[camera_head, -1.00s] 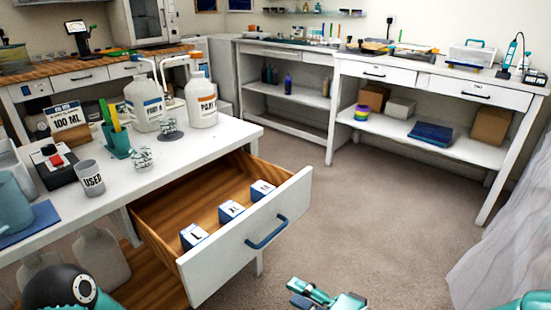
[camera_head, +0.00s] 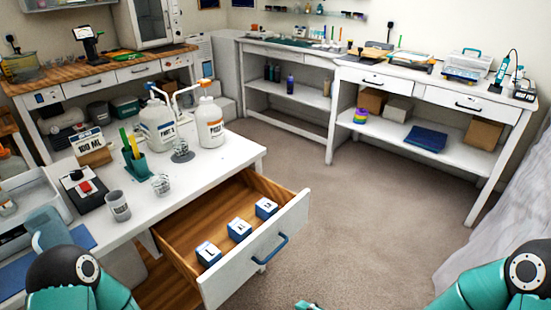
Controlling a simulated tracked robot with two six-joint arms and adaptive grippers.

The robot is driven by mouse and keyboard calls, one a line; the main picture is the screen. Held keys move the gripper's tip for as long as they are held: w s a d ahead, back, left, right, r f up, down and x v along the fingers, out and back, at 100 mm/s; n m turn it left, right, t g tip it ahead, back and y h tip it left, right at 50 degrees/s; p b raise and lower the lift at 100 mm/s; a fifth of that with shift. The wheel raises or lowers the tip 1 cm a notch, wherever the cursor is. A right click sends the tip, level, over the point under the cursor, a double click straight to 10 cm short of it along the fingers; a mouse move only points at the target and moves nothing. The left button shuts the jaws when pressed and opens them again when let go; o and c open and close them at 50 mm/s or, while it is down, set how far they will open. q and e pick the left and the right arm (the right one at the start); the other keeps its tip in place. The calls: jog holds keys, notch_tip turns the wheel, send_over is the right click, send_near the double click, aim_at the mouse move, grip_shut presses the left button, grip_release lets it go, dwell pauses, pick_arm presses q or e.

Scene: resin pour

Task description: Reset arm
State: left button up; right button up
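A small teal tip (camera_head: 305,305) shows at the bottom edge of the head view, right of the drawer. It looks like the end of my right gripper, but its fingers are cut off by the frame. My teal arm links with dark round joints show in the bottom left and bottom right corners. My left gripper is out of view. I see nothing held.
An open drawer (camera_head: 262,262) juts from the white table (camera_head: 215,165) and holds three small boxes (camera_head: 239,229). Pump bottles (camera_head: 210,122), a cup (camera_head: 118,205) and a black device (camera_head: 82,190) stand on the table. The carpet (camera_head: 370,220) beyond is clear.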

pick_arm(q)
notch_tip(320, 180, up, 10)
jog(key=p, duration=0.7)
pick_arm(e)
jog(key=s+d+f+n+g+h, duration=0.2)
jog(key=s+f+n+g, duration=0.1)
jog(key=s, duration=0.4)
jog(key=s+d+f+n+g+h, duration=0.2)
jog(key=s+f+n+g, duration=0.2)
jog(key=s+n, duration=0.2)
jog(key=shift+s+d+g+h, duration=0.3)
jog(key=shift+s+d+h, duration=0.1)
jog(key=shift+s, duration=0.05)
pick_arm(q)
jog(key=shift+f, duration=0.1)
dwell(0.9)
